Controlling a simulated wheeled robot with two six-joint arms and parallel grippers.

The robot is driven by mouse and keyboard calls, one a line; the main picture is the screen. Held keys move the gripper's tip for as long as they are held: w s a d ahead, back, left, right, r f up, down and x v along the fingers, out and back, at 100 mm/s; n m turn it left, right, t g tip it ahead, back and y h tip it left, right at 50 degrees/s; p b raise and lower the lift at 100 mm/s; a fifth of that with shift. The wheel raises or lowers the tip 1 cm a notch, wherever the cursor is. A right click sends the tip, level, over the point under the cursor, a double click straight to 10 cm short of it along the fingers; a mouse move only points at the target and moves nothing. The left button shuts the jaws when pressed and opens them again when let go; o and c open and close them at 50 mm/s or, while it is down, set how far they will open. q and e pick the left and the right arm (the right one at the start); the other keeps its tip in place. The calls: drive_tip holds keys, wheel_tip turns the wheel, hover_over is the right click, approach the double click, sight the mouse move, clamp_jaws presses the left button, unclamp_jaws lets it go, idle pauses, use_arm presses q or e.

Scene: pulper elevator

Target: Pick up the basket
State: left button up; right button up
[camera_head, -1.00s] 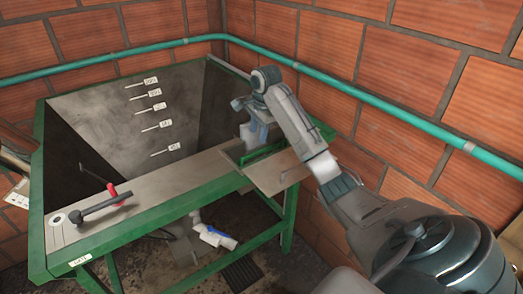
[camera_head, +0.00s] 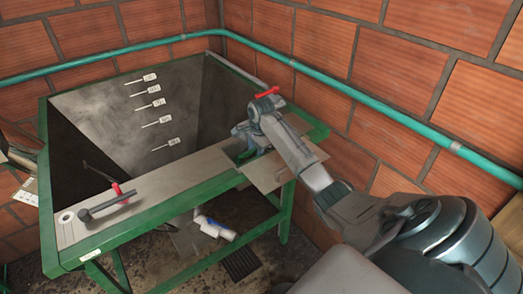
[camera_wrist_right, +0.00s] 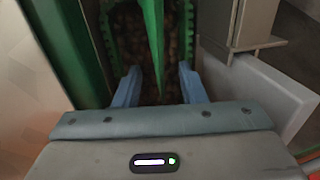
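A green basket (camera_wrist_right: 110,40) with notched edges shows at the top of the right wrist view, with brown grains inside. Its green handle bar (camera_wrist_right: 153,45) runs between my right gripper's two blue fingers. My right gripper (camera_wrist_right: 158,86) is open, with a gap on each side of the bar. In the head view, my right gripper (camera_head: 243,143) is low over the grey ledge at the green frame's right end, and the arm hides most of the basket there. My left gripper is not in view.
A deep grey hopper (camera_head: 105,105) in a green frame (camera_head: 160,223) fills the left. A red-handled crank (camera_head: 118,190) lies on its ledge, and a red lever (camera_head: 268,92) stands behind my wrist. A flat plate (camera_head: 266,175) juts out below. Brick walls close in behind.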

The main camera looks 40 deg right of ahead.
drive_tip(key=shift+f, duration=0.15)
clamp_jaws()
drive_tip(key=shift+w, duration=0.1)
drive_tip(key=shift+r, duration=0.2)
